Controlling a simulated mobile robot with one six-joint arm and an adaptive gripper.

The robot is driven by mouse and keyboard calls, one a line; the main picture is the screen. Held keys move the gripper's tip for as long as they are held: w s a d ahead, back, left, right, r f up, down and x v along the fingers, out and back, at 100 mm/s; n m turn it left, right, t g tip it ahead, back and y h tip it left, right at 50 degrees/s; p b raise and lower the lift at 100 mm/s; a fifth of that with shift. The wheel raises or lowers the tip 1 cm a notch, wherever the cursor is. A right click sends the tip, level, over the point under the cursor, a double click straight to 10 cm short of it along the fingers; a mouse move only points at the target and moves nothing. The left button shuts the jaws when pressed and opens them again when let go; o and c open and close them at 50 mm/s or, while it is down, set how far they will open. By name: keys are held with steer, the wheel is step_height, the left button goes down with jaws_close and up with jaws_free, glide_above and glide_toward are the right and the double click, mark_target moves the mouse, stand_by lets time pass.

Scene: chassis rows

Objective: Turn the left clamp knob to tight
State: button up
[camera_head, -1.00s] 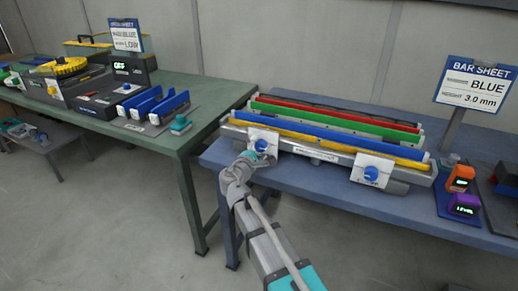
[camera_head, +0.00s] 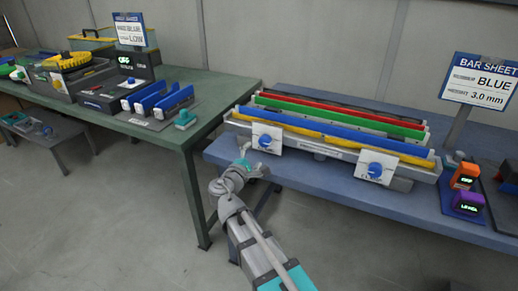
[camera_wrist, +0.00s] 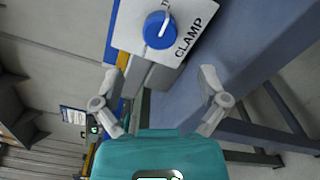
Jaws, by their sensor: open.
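The left clamp knob (camera_head: 265,141) is a round blue knob on a white plate at the left front of the bar fixture (camera_head: 318,151). It also shows at the top of the wrist view as a blue knob (camera_wrist: 157,30) with a white mark, beside the printed word CLAMP. Its exact setting is hard to read. My gripper (camera_head: 252,166) is just in front of and below the knob, apart from it. In the wrist view my gripper (camera_wrist: 160,76) has its fingers spread wide with nothing between them. A second blue knob (camera_head: 375,170) is on the right plate.
The fixture with red, green, blue and yellow bars stands on a blue table (camera_head: 335,184). Orange (camera_head: 465,176) and purple (camera_head: 468,203) devices and a bar sheet sign (camera_head: 481,80) are at the right.

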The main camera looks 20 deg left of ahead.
steer(key=shift+s+a, duration=0.15)
steer(key=shift+s, duration=2.25)
